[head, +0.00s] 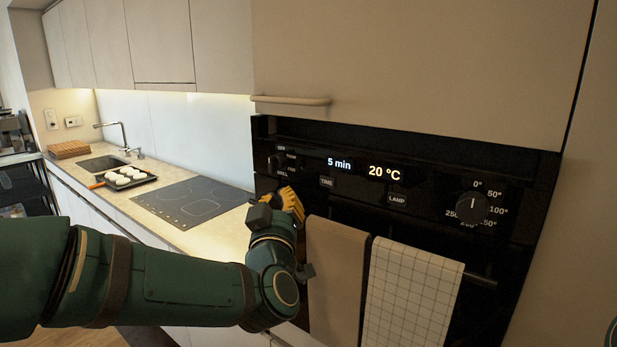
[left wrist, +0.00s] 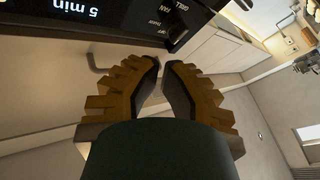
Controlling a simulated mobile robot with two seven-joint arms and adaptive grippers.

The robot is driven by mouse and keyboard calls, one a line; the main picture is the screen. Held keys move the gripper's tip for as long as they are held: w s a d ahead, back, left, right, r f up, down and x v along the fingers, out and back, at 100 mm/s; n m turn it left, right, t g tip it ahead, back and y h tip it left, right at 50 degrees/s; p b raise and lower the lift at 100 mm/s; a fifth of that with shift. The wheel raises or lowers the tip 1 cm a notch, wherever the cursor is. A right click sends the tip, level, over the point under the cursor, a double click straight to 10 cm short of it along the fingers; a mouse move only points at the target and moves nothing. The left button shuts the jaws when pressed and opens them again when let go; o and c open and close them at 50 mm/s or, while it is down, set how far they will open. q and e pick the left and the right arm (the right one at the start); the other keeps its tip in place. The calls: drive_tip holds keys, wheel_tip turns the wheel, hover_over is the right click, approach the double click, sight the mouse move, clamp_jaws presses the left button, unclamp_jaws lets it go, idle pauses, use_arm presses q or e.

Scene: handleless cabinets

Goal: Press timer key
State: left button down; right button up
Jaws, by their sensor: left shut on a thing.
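The timer key (head: 327,182), marked TIME, sits on the black oven panel under the "5 min" display (head: 339,164). My left gripper (head: 290,194) is in front of the panel's left part, left of and a little below the key, apart from it. In the left wrist view its yellow-backed fingers (left wrist: 162,70) nearly meet at the tips, below the panel edge. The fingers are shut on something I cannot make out. The TIME key does not show in the left wrist view; the "5 min" display (left wrist: 76,9) does. My right gripper is out of view.
A LAMP key (head: 397,199) and a temperature knob (head: 472,208) are to the right. A mode knob (head: 275,163) is close above my left gripper. A beige towel (head: 336,275) and a checked towel (head: 412,295) hang below the panel. A hob (head: 190,200) is at left.

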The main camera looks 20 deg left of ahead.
use_arm(q)
drive_tip(key=shift+s+d, duration=0.15)
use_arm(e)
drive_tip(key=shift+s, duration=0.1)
use_arm(q)
approach(313, 169)
drive_tip(key=w+a, duration=0.3)
drive_tip(key=shift+w+d+r, duration=0.1)
drive_tip(key=shift+w+d, duration=0.4)
drive_tip(key=shift+w, duration=0.15)
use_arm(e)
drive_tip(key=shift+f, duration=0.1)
use_arm(q)
drive_tip(key=shift+w+d, duration=0.1)
drive_tip(key=shift+w, duration=0.05)
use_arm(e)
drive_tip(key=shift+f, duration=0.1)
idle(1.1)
use_arm(q)
drive_tip(key=shift+r+b, duration=0.3)
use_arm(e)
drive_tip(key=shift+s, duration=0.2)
use_arm(q)
drive_tip(key=shift+w+d+r, duration=0.1)
drive_tip(key=shift+d, duration=0.1)
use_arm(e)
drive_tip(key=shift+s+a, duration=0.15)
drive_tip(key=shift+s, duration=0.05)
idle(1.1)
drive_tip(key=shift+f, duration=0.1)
